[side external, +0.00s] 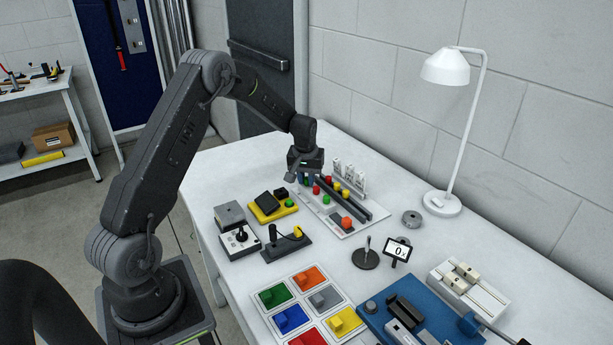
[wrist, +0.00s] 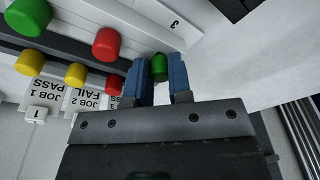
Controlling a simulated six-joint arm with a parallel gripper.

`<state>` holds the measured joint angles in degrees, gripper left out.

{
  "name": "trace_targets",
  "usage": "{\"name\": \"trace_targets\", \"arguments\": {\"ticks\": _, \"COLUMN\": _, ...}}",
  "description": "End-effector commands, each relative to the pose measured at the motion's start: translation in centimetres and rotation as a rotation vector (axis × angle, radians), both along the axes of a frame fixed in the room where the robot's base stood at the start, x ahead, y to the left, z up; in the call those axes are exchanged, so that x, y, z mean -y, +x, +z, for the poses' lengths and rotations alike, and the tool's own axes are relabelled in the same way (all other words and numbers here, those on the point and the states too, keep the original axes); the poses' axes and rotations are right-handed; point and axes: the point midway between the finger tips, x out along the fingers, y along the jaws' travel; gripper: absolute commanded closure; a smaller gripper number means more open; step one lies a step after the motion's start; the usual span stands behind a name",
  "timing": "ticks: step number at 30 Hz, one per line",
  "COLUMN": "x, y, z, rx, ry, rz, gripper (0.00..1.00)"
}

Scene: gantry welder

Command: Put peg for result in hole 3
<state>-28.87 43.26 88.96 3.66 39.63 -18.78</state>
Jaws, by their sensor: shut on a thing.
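My gripper (side external: 305,178) is over the far end of the white peg board (side external: 335,228) in the side view. In the wrist view its blue fingers (wrist: 158,80) are shut on a green peg (wrist: 159,68). Whether this peg's base is in a hole or clear of the board is hidden. A tag "3" (wrist: 175,22) lies beyond the fingertips. Another green peg (wrist: 28,17) and a red peg (wrist: 107,44) stand in one row. Two yellow pegs (wrist: 76,75) and a partly hidden red peg (wrist: 114,84) stand nearer the "JOB 1 PASS" and "JOB 2 FAIL" cards (wrist: 80,102).
A dark rail (side external: 352,200) and upright white cards (side external: 349,175) border the pegs. A yellow box (side external: 268,212), joystick units (side external: 240,243), coloured tiles (side external: 310,278), a small display (side external: 397,251) and a blue fixture (side external: 420,320) occupy the table. A white lamp (side external: 442,203) stands at right.

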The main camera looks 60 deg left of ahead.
Motion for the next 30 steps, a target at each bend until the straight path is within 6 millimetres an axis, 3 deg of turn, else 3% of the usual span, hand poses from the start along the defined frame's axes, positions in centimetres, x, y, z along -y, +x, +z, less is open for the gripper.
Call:
{"name": "trace_targets", "arguments": {"ticks": 21, "x": 0.03, "y": -0.07, "z": -0.62, "rx": -0.002, "ry": -0.001, "rz": 0.000, "gripper": 1.00}}
{"name": "trace_targets", "arguments": {"ticks": 22, "x": 0.03, "y": -0.08, "z": -0.63, "rx": -0.002, "ry": -0.001, "rz": 0.000, "gripper": 0.79}}
{"name": "trace_targets", "arguments": {"ticks": 30, "x": 0.15, "y": -0.03, "z": -0.72, "rx": -0.002, "ry": -0.002, "rz": 0.000, "gripper": 0.53}}
